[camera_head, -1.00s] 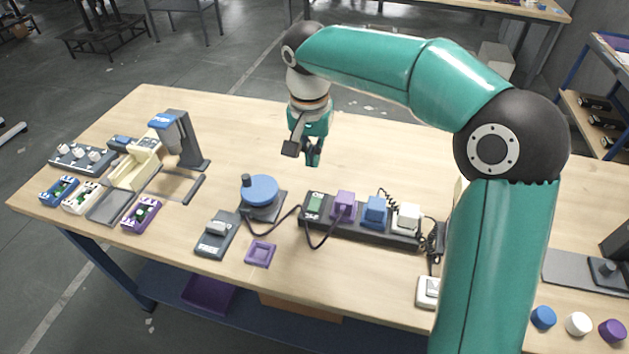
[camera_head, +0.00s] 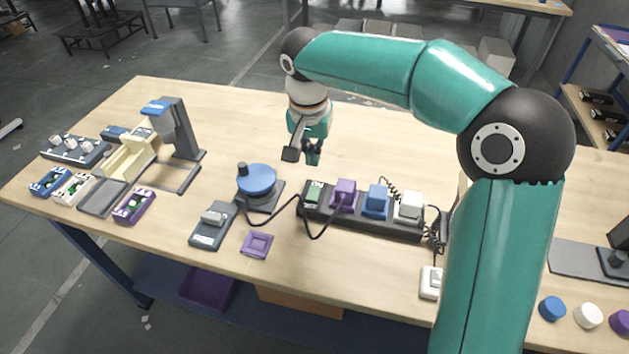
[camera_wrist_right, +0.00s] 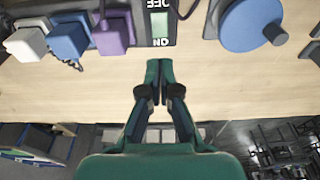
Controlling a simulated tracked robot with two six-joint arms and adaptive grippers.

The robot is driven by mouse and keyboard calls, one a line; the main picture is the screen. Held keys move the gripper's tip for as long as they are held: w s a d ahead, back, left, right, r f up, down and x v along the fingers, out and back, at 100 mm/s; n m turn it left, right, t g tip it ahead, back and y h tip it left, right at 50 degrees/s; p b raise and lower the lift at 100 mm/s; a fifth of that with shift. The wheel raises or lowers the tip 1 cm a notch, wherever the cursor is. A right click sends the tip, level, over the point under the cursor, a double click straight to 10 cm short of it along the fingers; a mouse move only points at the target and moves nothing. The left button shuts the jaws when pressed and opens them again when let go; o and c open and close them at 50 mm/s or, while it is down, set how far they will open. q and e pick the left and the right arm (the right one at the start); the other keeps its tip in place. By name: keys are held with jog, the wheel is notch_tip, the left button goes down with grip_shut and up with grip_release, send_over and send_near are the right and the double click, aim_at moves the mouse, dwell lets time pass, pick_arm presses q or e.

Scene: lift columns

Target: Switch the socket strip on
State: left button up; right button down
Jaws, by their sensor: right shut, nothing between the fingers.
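The dark socket strip (camera_head: 362,223) lies on the bench in the middle of the head view. Its green switch (camera_head: 313,194) is at the strip's left end. A purple plug (camera_head: 344,194), a blue plug (camera_head: 377,201) and a white plug (camera_head: 410,206) sit on the strip beside it. In the right wrist view the switch (camera_wrist_right: 159,24) appears upside down between the OFF and ON markings. My right gripper (camera_head: 312,160) is shut and empty, pointing down above the bench, behind the switch. Its fingertips (camera_wrist_right: 159,69) are apart from the strip. My left gripper is out of view.
A blue round device (camera_head: 257,181) stands left of the strip, with a black cable looping in front. A grey switch box (camera_head: 212,226) and a purple frame (camera_head: 257,245) lie nearer the front edge. The bench behind the strip is clear.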

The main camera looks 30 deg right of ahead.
aim_at(315, 188)
jog(key=f, duration=0.6)
jog(key=w+d+f, duration=0.1)
jog(key=f, duration=0.2)
jog(key=shift+f, duration=0.25)
jog(key=shift+d+p, duration=0.1)
jog(key=shift+p, duration=0.2)
